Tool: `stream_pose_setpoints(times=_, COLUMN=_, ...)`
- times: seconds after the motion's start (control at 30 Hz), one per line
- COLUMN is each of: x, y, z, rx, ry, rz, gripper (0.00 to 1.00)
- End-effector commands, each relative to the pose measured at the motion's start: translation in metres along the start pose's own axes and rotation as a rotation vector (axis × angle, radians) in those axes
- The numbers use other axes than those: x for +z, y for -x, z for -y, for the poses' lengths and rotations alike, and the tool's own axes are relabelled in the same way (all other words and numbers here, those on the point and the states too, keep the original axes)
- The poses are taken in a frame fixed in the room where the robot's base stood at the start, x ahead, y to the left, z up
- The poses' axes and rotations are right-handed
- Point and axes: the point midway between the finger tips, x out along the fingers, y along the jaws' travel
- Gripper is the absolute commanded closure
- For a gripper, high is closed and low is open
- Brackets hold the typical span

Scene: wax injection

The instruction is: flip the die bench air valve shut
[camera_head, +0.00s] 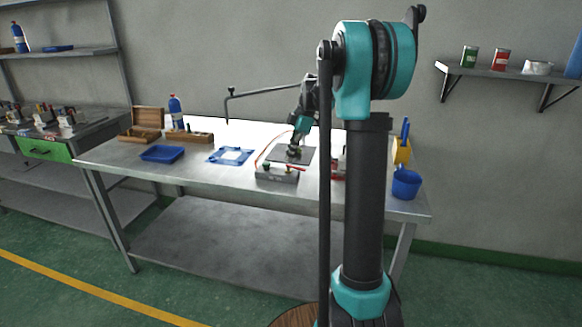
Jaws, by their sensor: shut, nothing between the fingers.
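A small grey metal block (277,176) sits near the front edge of the bench, with a small green part and a red lever (289,169) on top. An orange hose (262,149) curves behind it. I take this for the air valve assembly, but it is too small to tell the lever's exact setting. My gripper (294,151) points down just behind and above the block, over a dark grey plate (306,155). It is shut and empty. I cannot tell whether its tips touch the lever or the plate.
The metal bench (215,172) holds a blue tray (162,154), a blue frame (230,155), wooden boxes (147,121) and a blue bottle (176,112) to the left. Red and white items (338,168) and a blue cup (406,183) stand to the right.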

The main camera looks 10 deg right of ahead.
Motion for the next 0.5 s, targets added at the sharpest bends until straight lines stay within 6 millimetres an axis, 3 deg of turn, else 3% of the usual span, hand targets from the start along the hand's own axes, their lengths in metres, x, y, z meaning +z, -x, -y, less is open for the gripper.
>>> stream_pose_setpoints(times=0.2, x=-0.002, y=0.033, z=-0.008, rx=0.0, ry=-0.001, rz=0.0, gripper=1.0)
stream_pose_setpoints(times=0.5, x=-0.003, y=0.044, z=-0.011, rx=0.0, ry=-0.001, rz=0.0, gripper=1.0)
